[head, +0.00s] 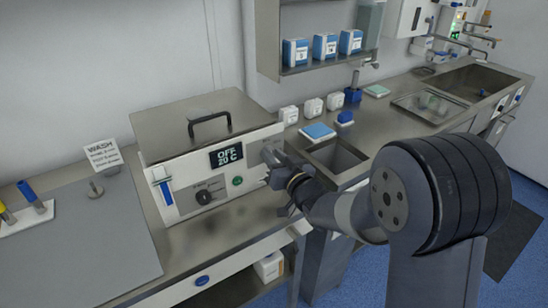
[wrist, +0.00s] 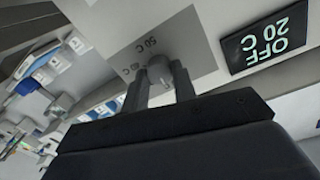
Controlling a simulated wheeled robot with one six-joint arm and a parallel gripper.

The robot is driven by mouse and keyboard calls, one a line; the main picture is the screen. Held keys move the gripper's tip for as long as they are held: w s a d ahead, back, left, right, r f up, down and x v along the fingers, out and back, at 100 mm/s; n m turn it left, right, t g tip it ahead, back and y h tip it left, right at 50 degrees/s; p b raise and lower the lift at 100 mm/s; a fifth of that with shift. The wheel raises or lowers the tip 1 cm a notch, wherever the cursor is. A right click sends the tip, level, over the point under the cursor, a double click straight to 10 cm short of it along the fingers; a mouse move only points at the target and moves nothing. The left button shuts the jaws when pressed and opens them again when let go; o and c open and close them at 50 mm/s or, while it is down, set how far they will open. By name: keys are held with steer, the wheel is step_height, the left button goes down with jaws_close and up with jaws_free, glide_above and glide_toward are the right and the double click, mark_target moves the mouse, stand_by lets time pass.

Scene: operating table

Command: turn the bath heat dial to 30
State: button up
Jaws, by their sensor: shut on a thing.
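The bath (head: 215,140) is a steel box with a lid handle and a pale front panel. Its display (head: 227,156) reads OFF and 20 C; the same display (wrist: 268,40) is upside down in the wrist view. The heat dial (wrist: 159,70) is a grey knob with a 50 C mark beside it; other marks are partly hidden. My gripper (wrist: 159,82) is shut on the dial, one finger on each side. In the head view my gripper (head: 276,172) is at the right end of the panel and mostly covers the dial. The pointer's exact angle is unclear.
A sink (head: 338,158) and small white boxes (head: 312,106) are to the right. A grey mat (head: 80,245) lies on the left.

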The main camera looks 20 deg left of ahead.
steer(key=m, duration=0.5)
steer(key=shift+m, duration=0.3)
steer(key=m+p, duration=0.1)
steer(key=m, duration=0.4)
steer(key=shift+g, duration=0.3)
steer(key=o, duration=1)
steer(key=shift+d, duration=0.1)
steer(key=b+v, duration=0.1)
steer(key=v, duration=0.9)
steer(key=shift+s+d, duration=0.25)
steer(key=shift+a, duration=0.1)
